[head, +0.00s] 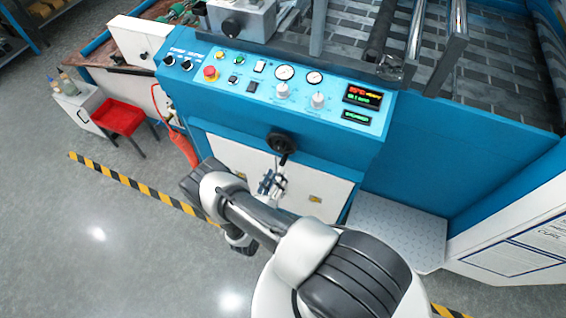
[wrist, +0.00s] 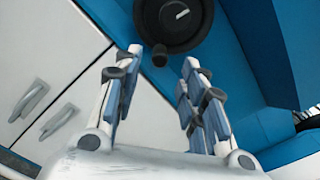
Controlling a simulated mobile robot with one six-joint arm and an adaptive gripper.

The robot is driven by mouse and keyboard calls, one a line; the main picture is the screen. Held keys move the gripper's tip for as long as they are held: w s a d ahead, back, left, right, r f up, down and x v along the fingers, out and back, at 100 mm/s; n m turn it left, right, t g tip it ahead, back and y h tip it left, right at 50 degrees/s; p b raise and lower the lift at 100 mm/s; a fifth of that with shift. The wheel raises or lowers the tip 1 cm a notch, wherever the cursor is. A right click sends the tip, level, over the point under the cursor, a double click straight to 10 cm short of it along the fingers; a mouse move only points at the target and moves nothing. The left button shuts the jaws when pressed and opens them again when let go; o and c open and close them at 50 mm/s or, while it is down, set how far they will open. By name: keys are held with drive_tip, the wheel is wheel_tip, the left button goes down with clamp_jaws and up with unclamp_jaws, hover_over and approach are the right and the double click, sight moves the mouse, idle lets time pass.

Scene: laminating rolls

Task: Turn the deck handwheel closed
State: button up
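The deck handwheel (head: 282,143) is a black round wheel on the blue front of the machine, below the control panel. In the wrist view the handwheel (wrist: 172,20) is at the top centre, partly cut off by the frame edge. Its small dark handle knob (wrist: 159,55) sticks out at the wheel's lower rim. My gripper (head: 270,182) is just below the wheel in the head view. In the wrist view my gripper (wrist: 158,72) is open, its fingers apart and pointing toward the knob, with nothing visible between them. I cannot tell whether a fingertip touches the knob.
The control panel (head: 270,85) with dials and a red button is above the wheel. White cabinet doors (head: 225,155) with handles lie below. A red stool (head: 118,117) stands at the left, and a grey step (head: 395,230) at the right.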

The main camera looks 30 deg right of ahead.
sight(283, 162)
drive_tip(key=b+x, duration=0.1)
drive_tip(key=x, duration=0.6)
drive_tip(key=shift+w+d, duration=0.1)
drive_tip(key=shift+w, duration=0.05)
drive_tip(key=shift+c, duration=0.4)
clamp_jaws()
